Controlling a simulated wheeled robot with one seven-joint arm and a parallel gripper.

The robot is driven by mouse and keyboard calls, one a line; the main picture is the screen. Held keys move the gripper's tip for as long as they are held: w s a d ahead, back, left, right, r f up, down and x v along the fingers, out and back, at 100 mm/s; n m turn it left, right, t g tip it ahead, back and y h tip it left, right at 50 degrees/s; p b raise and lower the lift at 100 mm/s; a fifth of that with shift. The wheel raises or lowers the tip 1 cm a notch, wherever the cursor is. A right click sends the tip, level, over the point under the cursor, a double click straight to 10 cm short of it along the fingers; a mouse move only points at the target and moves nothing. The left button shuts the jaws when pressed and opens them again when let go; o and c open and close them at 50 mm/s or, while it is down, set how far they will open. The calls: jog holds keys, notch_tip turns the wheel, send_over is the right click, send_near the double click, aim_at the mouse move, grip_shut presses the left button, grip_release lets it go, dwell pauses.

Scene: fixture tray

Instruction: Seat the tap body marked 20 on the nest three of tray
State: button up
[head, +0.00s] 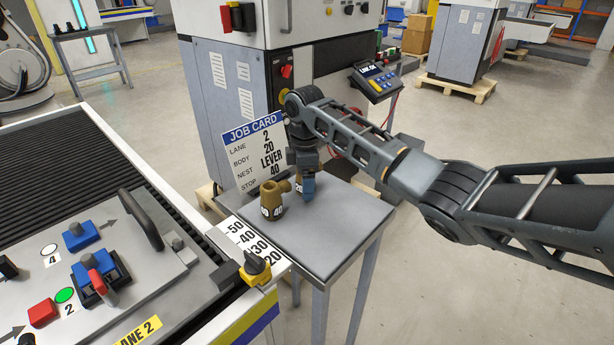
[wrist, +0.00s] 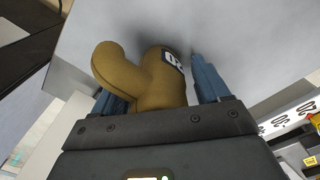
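The tap body marked 20 (head: 298,185) stands on a small grey table, mostly hidden behind my gripper in the head view. In the wrist view this brass tap body (wrist: 160,85) lies between my two blue fingers, its spout to the left and its label partly visible. My gripper (head: 309,188) points down over it; it also shows in the wrist view (wrist: 155,90). The fingers look open, with a narrow gap at the right finger. The tray (head: 150,295) at lower left carries blue fixtures (head: 80,236), one with a red lever (head: 102,286); no nest marked 3 is visible.
A second brass tap body marked 40 (head: 272,203) stands just left of my gripper. A job card (head: 257,152) stands behind, reading lane 2, body 20, nest lever, stop 40. A yellow-black stop knob (head: 256,266) sits beside a number scale (head: 250,240). The small table's front (head: 320,250) is clear.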

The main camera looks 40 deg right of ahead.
grip_shut()
jog(key=shift+r, duration=0.1)
dwell(0.4)
jog(key=shift+r, duration=0.1)
jog(key=shift+w+r, duration=0.1)
jog(key=shift+r, duration=0.55)
notch_tip(320, 180, up, 2)
jog(key=shift+r+b, duration=0.25)
jog(key=shift+b, duration=0.1)
jog(key=s+d+r+p, duration=0.3)
jog(key=s+r, duration=0.4)
jog(key=s, duration=0.4)
jog(key=shift+s, duration=0.2)
jog(key=shift+r+p, duration=0.15)
jog(key=shift+p, duration=0.2)
